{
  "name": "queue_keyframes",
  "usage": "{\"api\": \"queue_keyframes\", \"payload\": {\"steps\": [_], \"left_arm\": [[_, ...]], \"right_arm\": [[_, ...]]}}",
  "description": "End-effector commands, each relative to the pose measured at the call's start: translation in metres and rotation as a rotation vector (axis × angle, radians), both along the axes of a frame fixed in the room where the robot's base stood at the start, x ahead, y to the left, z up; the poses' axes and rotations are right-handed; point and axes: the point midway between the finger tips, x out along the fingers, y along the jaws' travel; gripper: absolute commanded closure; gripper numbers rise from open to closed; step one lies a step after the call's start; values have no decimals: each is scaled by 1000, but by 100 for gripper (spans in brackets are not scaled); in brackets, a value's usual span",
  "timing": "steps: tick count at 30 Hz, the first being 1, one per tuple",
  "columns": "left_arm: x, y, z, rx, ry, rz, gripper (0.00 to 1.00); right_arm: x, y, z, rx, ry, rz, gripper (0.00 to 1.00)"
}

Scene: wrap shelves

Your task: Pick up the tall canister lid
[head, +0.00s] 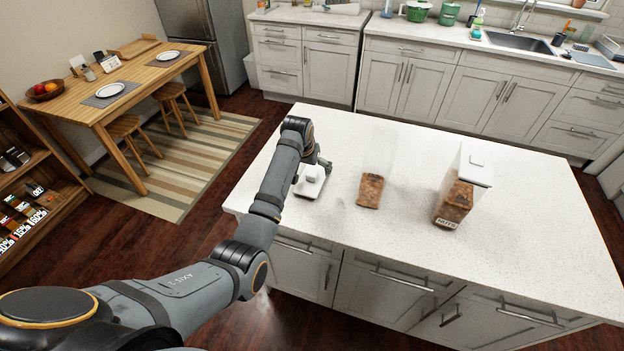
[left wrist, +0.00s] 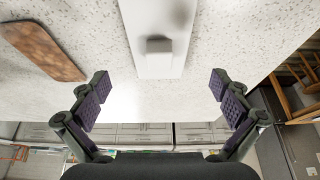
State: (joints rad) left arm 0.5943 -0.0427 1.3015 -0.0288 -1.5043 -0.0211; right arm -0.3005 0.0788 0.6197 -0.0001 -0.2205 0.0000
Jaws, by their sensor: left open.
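The white lid (head: 309,188) with a square raised knob lies flat on the island counter, near its left end. In the left wrist view the lid (left wrist: 153,66) shows ahead of my left gripper, with its knob (left wrist: 160,45) in line with the gap between the fingers. My left gripper (left wrist: 159,86) is open and empty, its dark padded fingers wide apart. In the head view my own arm partly hides the gripper (head: 322,168), which is over the counter by the lid. A clear lidless canister (head: 376,150) with brown contents stands just right of the lid. My right gripper is not in view.
A second clear canister (head: 462,187) with a white lid on it and brown contents stands further right. The counter (head: 540,230) is bare around these things. A wooden dining table (head: 130,80) and stools are at the left.

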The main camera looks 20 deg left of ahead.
Motion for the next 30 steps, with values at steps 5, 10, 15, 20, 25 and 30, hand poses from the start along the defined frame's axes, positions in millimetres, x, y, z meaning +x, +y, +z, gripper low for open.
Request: {"api": "queue_keyframes", "payload": {"steps": [5,10,15,20,25,30], "left_arm": [[5,0,-9,0,2,0,0],[16,-1,-35,0,2,0,0],[20,-1,-47,0,-1,0,0],[21,-1,-48,0,-2,0,0],[20,-1,-48,0,-1,0,18],[20,-1,-48,0,-1,0,41]], "right_arm": [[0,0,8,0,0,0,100],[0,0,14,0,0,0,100],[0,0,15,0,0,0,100],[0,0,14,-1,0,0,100],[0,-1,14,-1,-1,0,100],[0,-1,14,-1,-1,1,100]]}}
